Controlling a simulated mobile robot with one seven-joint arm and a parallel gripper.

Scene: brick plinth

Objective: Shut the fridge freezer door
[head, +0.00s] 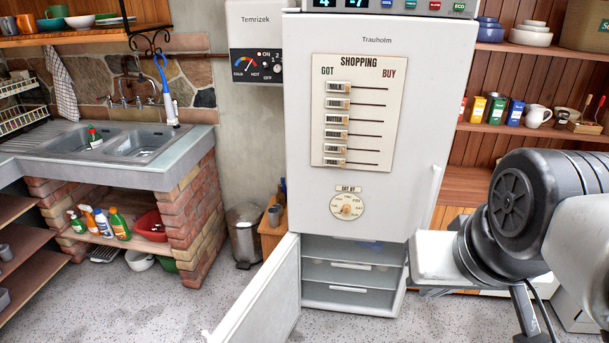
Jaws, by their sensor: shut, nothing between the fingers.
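The white fridge freezer (425,120) stands in the middle of the head view, with its tall upper door shut. Its lower freezer door (262,298) stands open, swung out at the left side towards me, and its lower end is cut off by the picture edge. Grey freezer drawers (350,272) show in the open compartment. My gripper (436,258) is at the right of the freezer opening, apart from the open door as far as I can see. Its pale body shows at the end of my arm, and its fingertips are not clearly visible. It is shut and empty.
A sink counter on brick piers (190,205) stands at the left, with bottles and bowls beneath. A metal bin (244,235) and a small wooden unit (272,232) stand left of the fridge. Wooden shelves (550,130) line the right. The floor (150,305) at front left is clear.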

